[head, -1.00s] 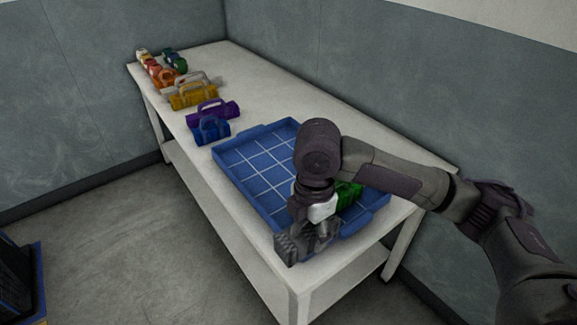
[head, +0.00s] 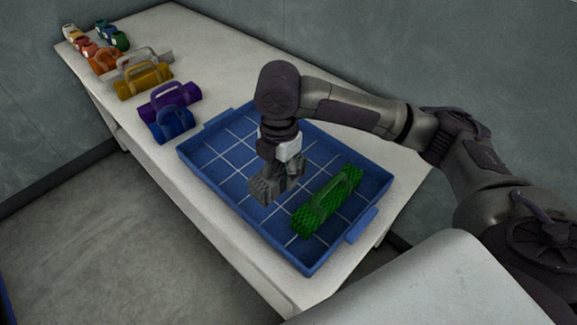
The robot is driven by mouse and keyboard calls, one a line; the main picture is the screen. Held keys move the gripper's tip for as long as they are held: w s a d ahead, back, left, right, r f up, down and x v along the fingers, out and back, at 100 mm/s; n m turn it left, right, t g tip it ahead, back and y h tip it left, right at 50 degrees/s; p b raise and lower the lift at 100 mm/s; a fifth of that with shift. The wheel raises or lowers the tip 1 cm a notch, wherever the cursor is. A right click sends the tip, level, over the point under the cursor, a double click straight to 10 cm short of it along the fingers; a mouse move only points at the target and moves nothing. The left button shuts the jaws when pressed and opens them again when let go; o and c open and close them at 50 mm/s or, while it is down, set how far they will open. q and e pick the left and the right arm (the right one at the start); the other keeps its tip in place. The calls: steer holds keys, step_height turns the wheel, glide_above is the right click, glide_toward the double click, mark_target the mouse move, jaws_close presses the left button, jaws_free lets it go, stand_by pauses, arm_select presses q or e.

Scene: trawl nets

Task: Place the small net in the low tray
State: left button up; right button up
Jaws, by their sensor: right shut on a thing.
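The low tray (head: 215,187) is blue, with white grid lines, and lies on the near part of the white table. My right gripper (head: 287,170) is shut on a small dark grey net (head: 276,186), a rolled mesh bundle. The net is over the tray's floor, left of a green net; I cannot tell whether it touches the floor. The gripper hides part of the grey net. The green net (head: 327,203), with a handle, lies inside the tray at its right side. My left gripper is not in view.
On the table (head: 215,70), a blue net (head: 172,125), a purple net (head: 170,101) and a yellow net (head: 145,82) lie beyond the tray. Several more coloured nets are at the far left end. A grey wall runs behind the table. The tray's far left part is free.

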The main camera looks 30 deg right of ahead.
steer(key=w+d+f, duration=0.1)
steer(key=d, duration=0.1)
steer(key=w+d+f, duration=0.4)
steer(key=shift+w+d, duration=0.1)
steer(key=shift+d, duration=0.2)
steer(key=shift+f, duration=2.05)
steer(key=o, duration=1.2)
steer(key=shift+f, duration=0.1)
steer(key=shift+o, duration=0.2)
step_height(320, 180, up, 12)
